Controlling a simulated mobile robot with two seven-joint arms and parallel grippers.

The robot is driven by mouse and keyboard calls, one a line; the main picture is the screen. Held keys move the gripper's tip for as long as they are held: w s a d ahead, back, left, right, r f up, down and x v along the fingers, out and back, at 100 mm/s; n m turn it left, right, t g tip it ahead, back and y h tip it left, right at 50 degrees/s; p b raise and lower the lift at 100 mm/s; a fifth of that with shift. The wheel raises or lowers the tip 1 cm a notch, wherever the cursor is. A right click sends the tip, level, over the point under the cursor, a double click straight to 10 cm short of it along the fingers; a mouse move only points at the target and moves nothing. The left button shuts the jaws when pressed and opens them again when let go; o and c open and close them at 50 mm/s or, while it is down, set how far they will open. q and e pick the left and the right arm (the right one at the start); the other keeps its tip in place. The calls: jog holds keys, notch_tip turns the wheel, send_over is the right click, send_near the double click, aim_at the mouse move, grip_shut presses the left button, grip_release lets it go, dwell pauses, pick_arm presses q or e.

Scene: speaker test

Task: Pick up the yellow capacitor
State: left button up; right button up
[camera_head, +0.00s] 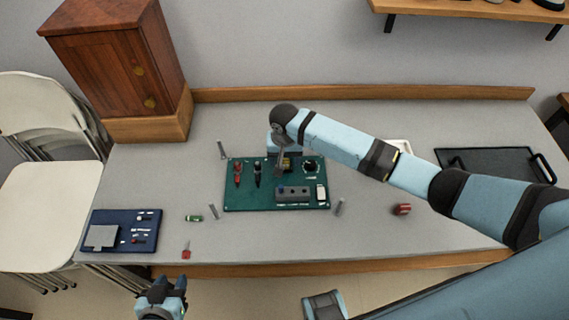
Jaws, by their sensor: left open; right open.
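A small yellow part (287,163), which looks like the yellow capacitor, sits near the top edge of a green circuit board (240,200). My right gripper (282,162) reaches down over the board at this part. It is open, and its fingers partly hide the part; I cannot tell whether they touch it. My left gripper (172,288) is open and empty, in front of the table near the bottom of the view.
The board carries red and black clips, a grey block and a dial. Thin metal posts stand around it. A wooden cabinet (110,60) stands back left.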

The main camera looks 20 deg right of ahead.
jog(key=shift+f, duration=0.8)
jog(key=c, duration=1)
